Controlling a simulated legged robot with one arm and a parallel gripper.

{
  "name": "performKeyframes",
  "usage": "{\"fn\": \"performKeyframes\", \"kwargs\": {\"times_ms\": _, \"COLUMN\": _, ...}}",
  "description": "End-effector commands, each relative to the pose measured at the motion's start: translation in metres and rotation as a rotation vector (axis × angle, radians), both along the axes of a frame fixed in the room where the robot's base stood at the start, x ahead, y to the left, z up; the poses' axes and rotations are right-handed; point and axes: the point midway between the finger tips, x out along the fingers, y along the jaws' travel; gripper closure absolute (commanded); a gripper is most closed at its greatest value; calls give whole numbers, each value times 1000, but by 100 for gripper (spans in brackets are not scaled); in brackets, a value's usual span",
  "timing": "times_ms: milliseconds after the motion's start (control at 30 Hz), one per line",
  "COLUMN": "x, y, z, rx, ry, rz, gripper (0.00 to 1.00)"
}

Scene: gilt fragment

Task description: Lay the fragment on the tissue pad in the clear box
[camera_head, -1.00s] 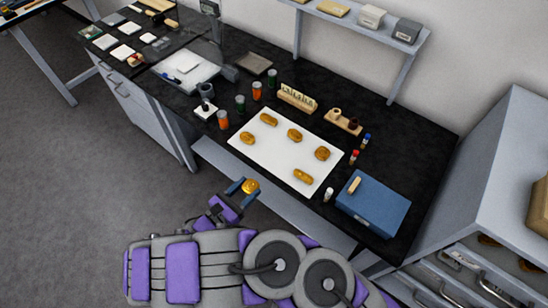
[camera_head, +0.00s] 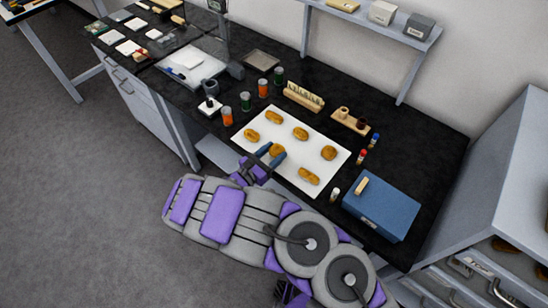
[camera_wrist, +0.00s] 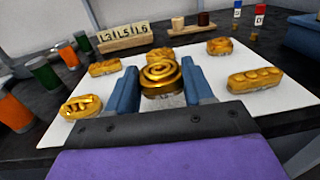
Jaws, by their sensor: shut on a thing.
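My gripper (camera_head: 271,154) is shut on a gilt fragment (camera_head: 277,151), above the near edge of a white sheet (camera_head: 252,154). In the wrist view the fragment (camera_wrist: 161,74) is gold with a spiral relief on its face and sits between the blue fingers. Several other gilt pieces lie on the sheet, among them one at the left (camera_head: 252,135) and one at the right (camera_head: 329,152). White pad-like squares (camera_head: 128,48) lie at the bench's far left end. I cannot make out the clear box or tell which square is the tissue pad.
Orange and green jars (camera_head: 227,116) stand left of the sheet. A numbered wooden block (camera_head: 303,96) stands behind it. A blue case (camera_head: 382,206) and small vials (camera_head: 362,156) are at the right. A white tray (camera_head: 190,66) lies further left. The floor at left is clear.

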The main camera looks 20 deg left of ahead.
Motion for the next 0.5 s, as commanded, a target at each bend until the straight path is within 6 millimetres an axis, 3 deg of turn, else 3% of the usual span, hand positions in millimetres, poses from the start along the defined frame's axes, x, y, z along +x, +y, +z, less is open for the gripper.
{"fn": "performKeyframes", "kwargs": {"times_ms": 67, "x": 14, "y": -5, "z": -4, "rx": 0, "ry": 1, "rz": -6, "gripper": 77}}
{"fn": "performKeyframes", "kwargs": {"times_ms": 233, "x": 11, "y": -2, "z": -30, "rx": 0, "ry": 1, "rz": -1, "gripper": 77}}
{"fn": "performKeyframes", "kwargs": {"times_ms": 500, "x": 10, "y": -2, "z": -32, "rx": 1, "ry": 0, "rz": -1, "gripper": 77}}
